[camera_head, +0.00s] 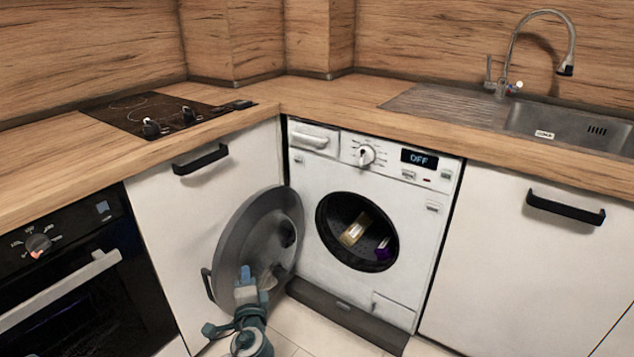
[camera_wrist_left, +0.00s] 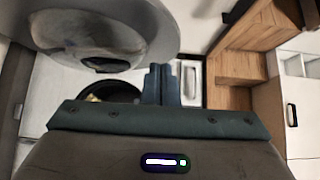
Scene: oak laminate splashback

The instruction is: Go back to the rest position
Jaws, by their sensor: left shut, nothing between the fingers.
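My left gripper (camera_head: 245,273) is shut and empty, pointing up in front of the open round door of the washing machine. In the left wrist view its fingers (camera_wrist_left: 161,84) stand together. The grey door (camera_head: 238,235) is swung out to the left; it also shows at the upper left of the left wrist view (camera_wrist_left: 100,35). The white washing machine (camera_head: 410,205) has a dark drum opening with a yellowish item (camera_head: 355,230) and a purple item (camera_head: 384,249) inside. Its display reads OFF. My right gripper is not in view.
A black oven (camera_head: 85,285) stands at the left, below a hob (camera_head: 165,113). White cabinets (camera_head: 530,270) flank the machine. A wooden worktop (camera_head: 300,98) runs above, with a sink (camera_head: 560,125) and tap at the right. Light floor shows in front of the machine.

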